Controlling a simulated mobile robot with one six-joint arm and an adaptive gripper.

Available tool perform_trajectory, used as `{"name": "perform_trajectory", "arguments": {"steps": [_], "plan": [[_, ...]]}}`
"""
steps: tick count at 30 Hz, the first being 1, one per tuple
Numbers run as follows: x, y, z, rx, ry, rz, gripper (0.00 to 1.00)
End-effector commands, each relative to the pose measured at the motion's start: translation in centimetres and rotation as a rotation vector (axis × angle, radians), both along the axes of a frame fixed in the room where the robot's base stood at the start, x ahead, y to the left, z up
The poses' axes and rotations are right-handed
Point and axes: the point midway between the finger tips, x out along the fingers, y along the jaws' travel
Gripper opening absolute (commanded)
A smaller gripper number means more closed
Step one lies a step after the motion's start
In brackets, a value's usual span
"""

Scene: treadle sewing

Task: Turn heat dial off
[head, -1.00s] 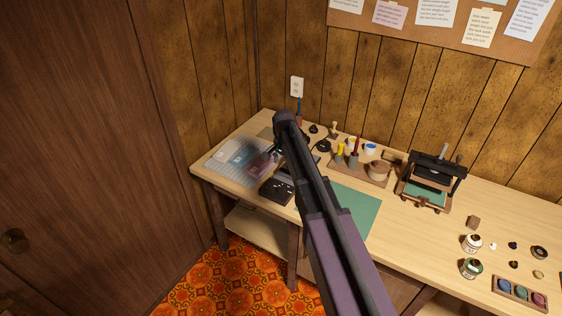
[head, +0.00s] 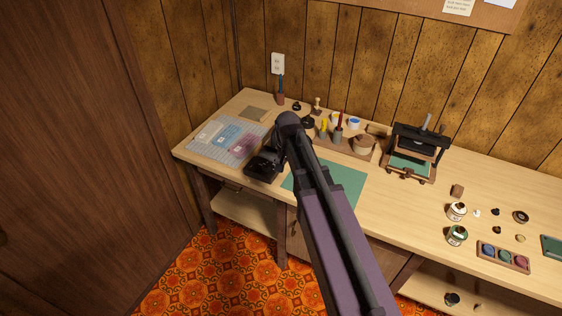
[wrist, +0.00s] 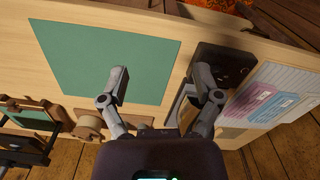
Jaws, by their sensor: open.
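A black box-shaped device (head: 262,166) stands near the front edge of the workbench, between the grid mat and the green mat. In the wrist view the black device (wrist: 225,62) is at upper right, with small details on its top. I cannot make out which of them is the heat dial or how it is set. My gripper (wrist: 162,88) is open and empty above the bench, one finger over the green mat and the other beside the device. In the head view my arm hides most of the gripper.
The green mat (head: 340,185) lies flat right of the device. The grid mat (head: 205,150) with coloured sheets lies left. A wooden tool rack (head: 345,145) and a small press (head: 410,160) stand behind and to the right. Jars (head: 457,211) stand farther right.

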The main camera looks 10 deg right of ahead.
Motion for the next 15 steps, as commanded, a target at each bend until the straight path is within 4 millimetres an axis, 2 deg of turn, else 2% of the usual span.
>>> {"name": "perform_trajectory", "arguments": {"steps": [1,15], "plan": [[-1.1,-0.3,-0.2,0.000,0.000,0.017,0.82],[-7.3,-2.1,-1.3,0.000,0.000,0.191,0.82]]}}
